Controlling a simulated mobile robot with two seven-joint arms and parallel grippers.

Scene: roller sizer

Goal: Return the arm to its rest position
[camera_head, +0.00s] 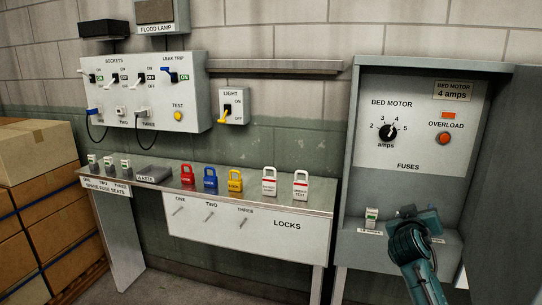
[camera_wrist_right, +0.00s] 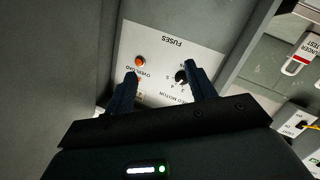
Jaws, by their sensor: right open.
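My right arm (camera_head: 418,262) reaches up from the lower right in the head view, in front of the fuse cabinet (camera_head: 352,170). Its dark gripper end is near the cabinet's lower ledge, with the fingers hard to make out there. In the right wrist view my right gripper (camera_wrist_right: 160,82) is open, with nothing between its two dark fingers. Beyond them is the bed motor panel (camera_wrist_right: 165,50), upside down, with an orange overload button (camera_wrist_right: 140,61) and a black dial (camera_wrist_right: 181,77). My left gripper is in neither view.
The cabinet's open door (camera_head: 505,190) stands close on the right. A fuse (camera_head: 371,217) sits on the ledge left of the arm. A shelf (camera_head: 150,183) with several padlocks runs left of the cabinet. Cardboard boxes (camera_head: 40,150) are stacked at far left.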

